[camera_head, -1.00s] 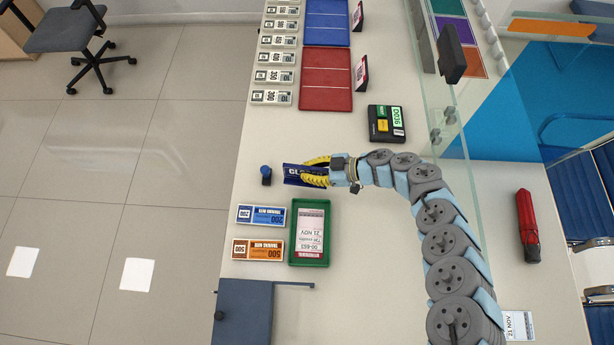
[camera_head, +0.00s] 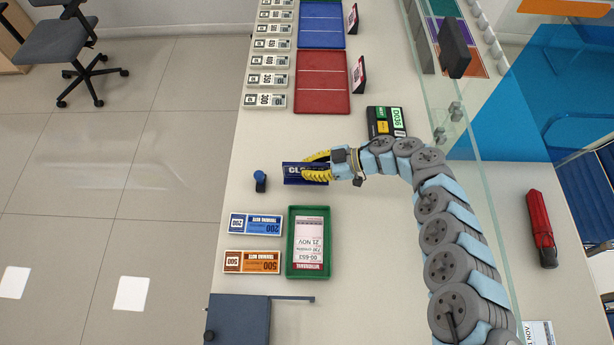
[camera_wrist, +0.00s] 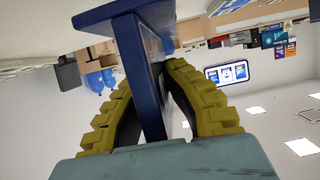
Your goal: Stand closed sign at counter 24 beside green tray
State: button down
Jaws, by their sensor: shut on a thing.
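The closed sign (camera_head: 291,172) is a dark blue plate with white letters, partly hidden by the fingers. My gripper (camera_head: 316,170) has yellow fingers and is shut on the sign above the counter, just beyond the green tray. In the wrist view the blue sign (camera_wrist: 140,75) stands between the two yellow fingers (camera_wrist: 152,105), with a wider blue foot at its end. The green tray (camera_head: 291,262) lies on the counter below the sign in the head view and holds a white withdrawal slip (camera_head: 309,240). I cannot tell whether the sign touches the counter.
A small blue-topped stamp (camera_head: 260,180) stands left of the sign. A blue note bundle (camera_head: 255,224) and an orange one (camera_head: 252,262) lie left of the tray. A black number display (camera_head: 386,122) and red tray (camera_head: 322,82) are further back. A glass screen runs along the right.

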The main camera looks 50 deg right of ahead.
aim_at(295, 177)
notch_tip(295, 177, down, 3)
jog(key=shift+f+b, duration=0.1)
jog(key=shift+b, duration=0.25)
jog(key=shift+f, duration=0.45)
jog(key=shift+f, duration=0.1)
jog(key=c, duration=1.2)
grip_release()
jog(key=shift+c, duration=0.2)
jog(key=shift+s, duration=0.1)
jog(key=shift+v, duration=2.7)
